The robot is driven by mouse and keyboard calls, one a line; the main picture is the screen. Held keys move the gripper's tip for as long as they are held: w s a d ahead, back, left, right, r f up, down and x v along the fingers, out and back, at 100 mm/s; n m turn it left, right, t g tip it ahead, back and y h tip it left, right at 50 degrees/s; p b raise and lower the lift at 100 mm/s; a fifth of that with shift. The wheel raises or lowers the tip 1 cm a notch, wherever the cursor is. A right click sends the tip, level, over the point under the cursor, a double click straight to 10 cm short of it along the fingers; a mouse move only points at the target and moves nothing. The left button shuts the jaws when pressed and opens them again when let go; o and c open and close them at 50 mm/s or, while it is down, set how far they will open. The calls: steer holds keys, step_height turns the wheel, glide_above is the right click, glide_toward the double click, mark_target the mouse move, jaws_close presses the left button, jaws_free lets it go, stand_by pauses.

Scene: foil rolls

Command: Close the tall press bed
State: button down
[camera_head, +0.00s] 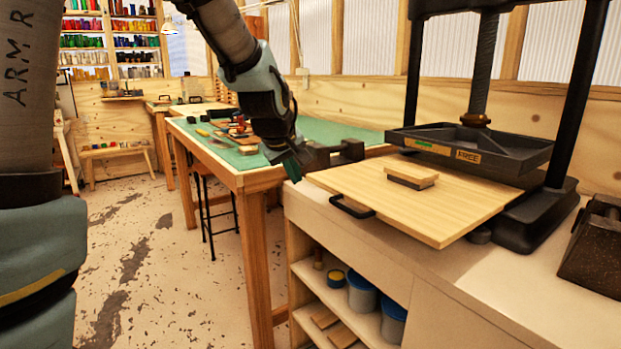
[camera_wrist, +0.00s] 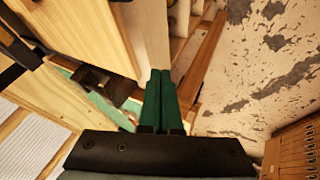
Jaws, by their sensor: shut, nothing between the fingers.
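The tall press (camera_head: 478,80) has black columns, a central screw and a black plate labelled FREE. Its bed (camera_head: 450,215) is a pale wooden board that sticks out from under the plate towards the front left. A black handle (camera_head: 352,206) sits on the bed's left edge. A small wooden block with a dark layer (camera_head: 411,176) lies on the bed. My gripper (camera_head: 293,172) is shut and empty, above and left of the handle, apart from it. In the wrist view its green fingers (camera_wrist: 159,95) are together; a pale board, seemingly the bed (camera_wrist: 85,30), lies left of them.
A workbench with a green top (camera_head: 330,130) and a dark vise (camera_head: 345,152) stands behind my gripper. A white cabinet (camera_head: 410,275) with shelves of tins carries the press. A dark box (camera_head: 595,245) stands at the right. The floor (camera_head: 150,260) at left is open.

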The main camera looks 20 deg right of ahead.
mark_target(312, 179)
steer(key=shift+w+d+f+p, duration=0.3)
steer(key=shift+w+d+f, duration=0.15)
steer(key=shift+d, duration=0.45)
steer(key=shift+w+d+f+p, duration=0.3)
steer(key=shift+d+f, duration=0.25)
steer(key=shift+d, duration=0.35)
steer(key=shift+w+d+f+p, duration=0.3)
steer(key=shift+w+d+f, duration=0.15)
steer(key=shift+d, duration=0.45)
